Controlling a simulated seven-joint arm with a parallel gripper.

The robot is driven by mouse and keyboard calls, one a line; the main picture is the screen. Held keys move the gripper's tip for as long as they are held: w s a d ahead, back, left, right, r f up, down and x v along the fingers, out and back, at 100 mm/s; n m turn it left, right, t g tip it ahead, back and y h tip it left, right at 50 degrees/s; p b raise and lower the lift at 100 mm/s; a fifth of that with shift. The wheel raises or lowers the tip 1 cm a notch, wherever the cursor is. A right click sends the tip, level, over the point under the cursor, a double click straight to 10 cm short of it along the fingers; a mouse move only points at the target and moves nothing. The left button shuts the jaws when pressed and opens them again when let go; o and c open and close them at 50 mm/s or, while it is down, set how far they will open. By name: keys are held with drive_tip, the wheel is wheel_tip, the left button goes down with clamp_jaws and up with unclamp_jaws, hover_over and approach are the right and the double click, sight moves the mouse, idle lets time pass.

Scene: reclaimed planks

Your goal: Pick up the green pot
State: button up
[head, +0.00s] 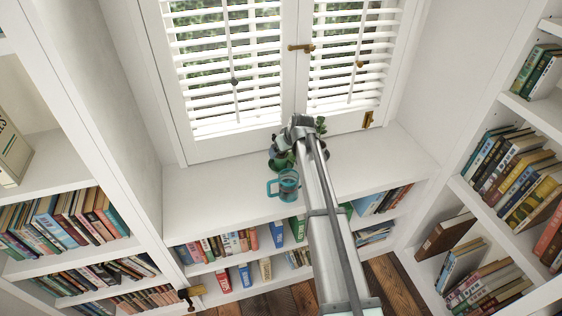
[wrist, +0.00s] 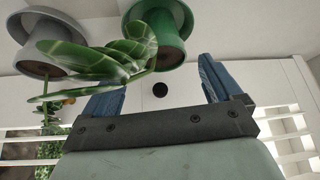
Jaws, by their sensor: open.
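The green pot (wrist: 152,8) shows at the top of the wrist view, cut by the frame edge, with a brown inside. In the head view a dark green shape (head: 283,161), likely this pot, stands on the white ledge behind the teal mug, partly hidden by my arm. My gripper (wrist: 158,78) is open, its two blue fingers apart with nothing between them. The pot is beyond the fingertips and apart from them. In the head view my gripper (head: 304,122) is near the window, largely hidden by my own wrist.
A grey pot (wrist: 60,22) sits left of the green pot in the wrist view. Broad green leaves (wrist: 125,58) reach close to the left finger. A teal mug (head: 287,184) stands near the front of the ledge (head: 205,195). The ledge is clear on both sides. Bookshelves flank it.

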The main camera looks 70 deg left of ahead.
sight(281, 155)
drive_tip(key=shift+d+x, duration=0.2)
drive_tip(key=shift+x, duration=2.4)
drive_tip(key=shift+s+f, duration=0.1)
drive_tip(key=shift+s, duration=0.05)
drive_tip(key=c, duration=1.4)
drive_tip(key=shift+r, duration=6.5)
drive_tip(key=shift+c, duration=0.2)
drive_tip(key=shift+m+t, duration=0.4)
drive_tip(key=shift+m, duration=0.4)
wheel_tip(281, 155, down, 9)
drive_tip(key=shift+f, duration=1.65)
